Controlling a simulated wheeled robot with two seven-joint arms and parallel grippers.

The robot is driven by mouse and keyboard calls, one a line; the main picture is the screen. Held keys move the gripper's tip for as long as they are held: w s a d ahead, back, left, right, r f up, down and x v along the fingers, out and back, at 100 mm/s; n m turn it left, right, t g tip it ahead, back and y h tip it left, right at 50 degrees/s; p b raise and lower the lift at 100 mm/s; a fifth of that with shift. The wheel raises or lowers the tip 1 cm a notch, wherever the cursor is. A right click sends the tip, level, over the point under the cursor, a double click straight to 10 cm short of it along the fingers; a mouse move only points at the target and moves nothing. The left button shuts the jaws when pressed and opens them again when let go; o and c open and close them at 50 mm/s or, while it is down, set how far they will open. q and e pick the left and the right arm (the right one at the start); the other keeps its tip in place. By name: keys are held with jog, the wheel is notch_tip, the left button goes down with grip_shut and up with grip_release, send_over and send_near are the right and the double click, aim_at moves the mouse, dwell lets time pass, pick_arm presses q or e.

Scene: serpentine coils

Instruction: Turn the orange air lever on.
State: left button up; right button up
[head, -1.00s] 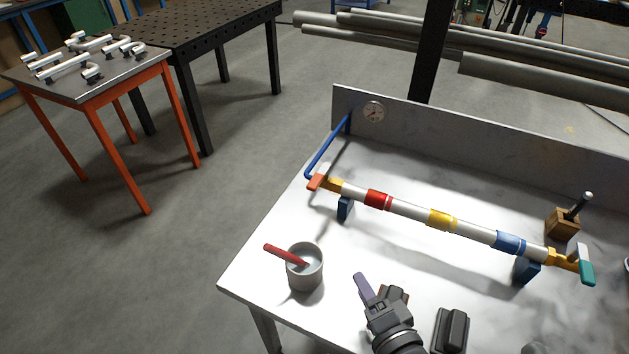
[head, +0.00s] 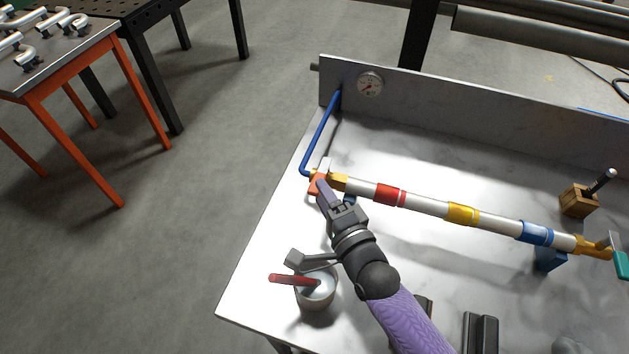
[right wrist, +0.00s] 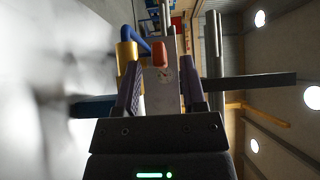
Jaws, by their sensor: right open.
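The orange air lever (head: 314,186) sits at the left end of the pipe, beside a yellow fitting (head: 339,182) where the blue hose (head: 318,135) joins. My right gripper (head: 328,195) is at the lever, its purple finger overlapping it in the head view and hiding part of it. In the right wrist view, the orange lever (right wrist: 160,54) shows ahead, between the lines of the two spread fingers (right wrist: 163,92). The jaws are open and hold nothing. I cannot tell whether a finger touches the lever. My left gripper is not in view.
The pipe (head: 425,205) carries red, yellow and blue bands and ends in a green lever (head: 622,265) at right. A gauge (head: 370,84) is on the back panel. A wooden block (head: 578,201) stands at right.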

jog(key=shift+x, duration=1.6)
grip_shut()
